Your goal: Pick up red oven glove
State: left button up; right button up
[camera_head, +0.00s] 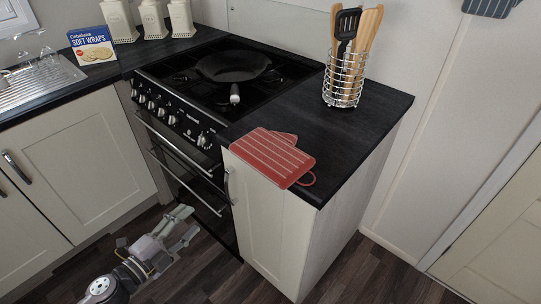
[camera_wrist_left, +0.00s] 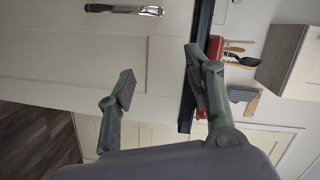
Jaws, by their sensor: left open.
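The red oven glove (camera_head: 272,157) has pale stripes and a hanging loop. It lies on the front corner of the dark worktop to the right of the cooker, with its near edge at the worktop's front edge. My left gripper (camera_head: 189,225) is open and empty, low in front of the cooker, below and left of the glove and apart from it. In the left wrist view the two open fingers (camera_wrist_left: 160,72) face the pale cupboard door. A red strip of the glove (camera_wrist_left: 214,46) shows there behind the right finger, which hides part of it. My right gripper is not in view.
The dark worktop (camera_head: 335,130) ends at a corner on the right. A wire utensil holder (camera_head: 344,82) stands behind the glove. A black pan (camera_head: 233,67) sits on the hob. Cupboard (camera_head: 265,215) and oven handles stick out below the worktop. Floor to the right is clear.

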pick_arm(q)
jog(key=s+d+r+m+g+h, duration=0.1)
jog(key=s+d+r+m+h, duration=0.25)
jog(key=d+r+m, duration=0.5)
jog(key=n+p, duration=0.2)
jog(key=p, duration=0.2)
send_near(262, 174)
jog(key=a+x, duration=0.1)
jog(key=x, duration=0.3)
jog(key=shift+h, duration=0.45)
jog(key=shift+f+p+x, duration=0.15)
jog(key=shift+p+x, duration=0.15)
jog(key=shift+x, duration=1.5)
jog(key=shift+f+p+x, duration=0.1)
jog(key=shift+p+x, duration=0.15)
jog(key=shift+x, duration=1.5)
jog(key=shift+s+d, duration=0.15)
jog(key=shift+s, duration=0.05)
jog(key=shift+c, duration=0.2)
grip_shut()
